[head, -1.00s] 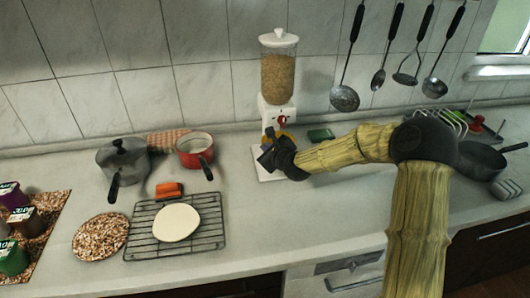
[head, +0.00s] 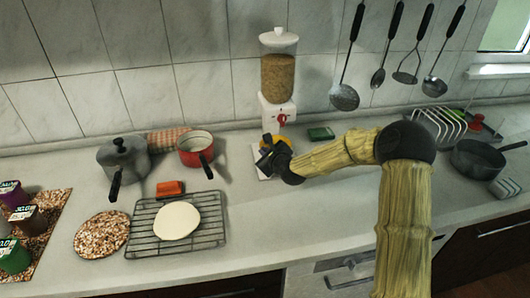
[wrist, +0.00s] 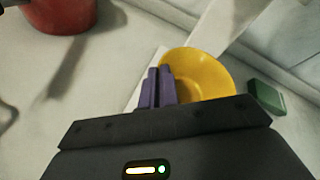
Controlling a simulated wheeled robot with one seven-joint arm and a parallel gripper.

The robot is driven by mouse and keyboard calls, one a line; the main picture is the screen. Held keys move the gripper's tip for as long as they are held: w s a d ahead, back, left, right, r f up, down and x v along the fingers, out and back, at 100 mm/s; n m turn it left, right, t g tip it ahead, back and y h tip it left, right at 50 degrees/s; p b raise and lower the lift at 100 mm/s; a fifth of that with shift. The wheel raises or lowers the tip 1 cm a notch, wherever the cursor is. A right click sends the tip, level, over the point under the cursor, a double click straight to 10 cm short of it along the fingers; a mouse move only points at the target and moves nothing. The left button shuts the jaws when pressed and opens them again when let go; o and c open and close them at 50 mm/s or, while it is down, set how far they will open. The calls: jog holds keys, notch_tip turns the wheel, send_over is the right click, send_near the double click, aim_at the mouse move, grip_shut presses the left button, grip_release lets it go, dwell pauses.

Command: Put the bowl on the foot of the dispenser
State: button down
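The dispenser (head: 277,75) is white, with a clear container of tan grains, and stands against the tiled wall. Its flat white foot (head: 262,174) shows at the front, partly hidden by my gripper (head: 266,156). The yellow bowl (head: 276,138) is under the spout, mostly hidden behind my gripper. In the wrist view the bowl (wrist: 208,75) is at the fingertips, and my two purple fingers (wrist: 158,87) are close together with its left rim between them. A strip of the foot (wrist: 141,78) shows left of the fingers. I cannot tell whether the bowl touches the foot.
A red pot (head: 196,150) and a grey lidded pot (head: 124,160) stand to the left. A green block (head: 320,133) lies right of the dispenser. A wire rack (head: 150,238) with a pale disc is in front. The counter right of the rack is clear.

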jog(key=shift+f, duration=0.15)
jog(key=c, duration=1.6)
grip_release()
jog(key=shift+r, duration=0.2)
jog(key=b+v, duration=0.1)
jog(key=v, duration=1.1)
jog(key=shift+f, duration=0.1)
